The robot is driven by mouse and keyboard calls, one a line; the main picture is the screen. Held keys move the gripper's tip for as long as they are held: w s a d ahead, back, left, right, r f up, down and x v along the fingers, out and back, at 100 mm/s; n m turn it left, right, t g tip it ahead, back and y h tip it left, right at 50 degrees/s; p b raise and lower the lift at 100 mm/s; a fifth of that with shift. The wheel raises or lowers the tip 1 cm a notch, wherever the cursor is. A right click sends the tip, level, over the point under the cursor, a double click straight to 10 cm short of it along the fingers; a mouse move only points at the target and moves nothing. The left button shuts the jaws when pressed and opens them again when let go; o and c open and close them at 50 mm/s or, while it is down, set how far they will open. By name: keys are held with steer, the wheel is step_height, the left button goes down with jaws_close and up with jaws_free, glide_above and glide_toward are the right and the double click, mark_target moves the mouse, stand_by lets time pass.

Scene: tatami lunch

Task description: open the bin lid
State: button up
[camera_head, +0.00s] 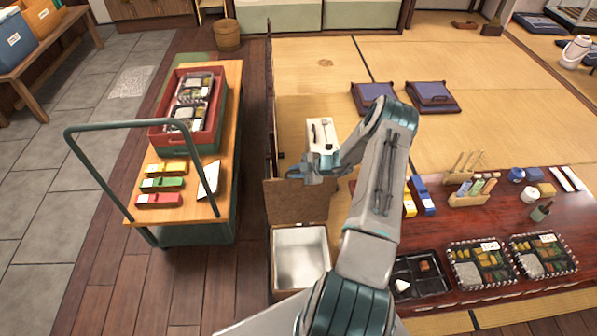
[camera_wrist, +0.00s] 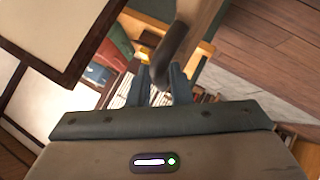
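The bin (camera_head: 300,258) is an open box with a pale, empty-looking interior, standing on the wooden floor at the lower middle of the head view. Its brown lid (camera_head: 297,203) stands raised at the bin's far side. My gripper (camera_head: 296,173) is at the upper edge of the raised lid. In the wrist view my gripper's two fingers (camera_wrist: 159,80) are apart. A dark rounded bar (camera_wrist: 174,45) on a brown panel, likely the lid's handle, reaches toward the gap between them. I cannot tell whether they touch it.
A wooden cart (camera_head: 222,130) with a red crate (camera_head: 160,137) stands left of the bin. A low table (camera_head: 460,220) with lunch boxes stands to the right. A thin upright partition (camera_head: 270,110) runs behind the lid. Floor left of the bin is clear.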

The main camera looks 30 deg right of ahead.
steer(key=shift+o, duration=0.2)
steer(key=shift+s+a+f, duration=0.2)
steer(key=shift+f, duration=0.05)
steer(key=shift+s+d+r, duration=0.1)
steer(key=shift+d, duration=0.05)
steer(key=v, duration=1.3)
steer(key=shift+d+r+p, duration=0.25)
steer(key=shift+r+p, duration=0.05)
steer(key=shift+r, duration=0.15)
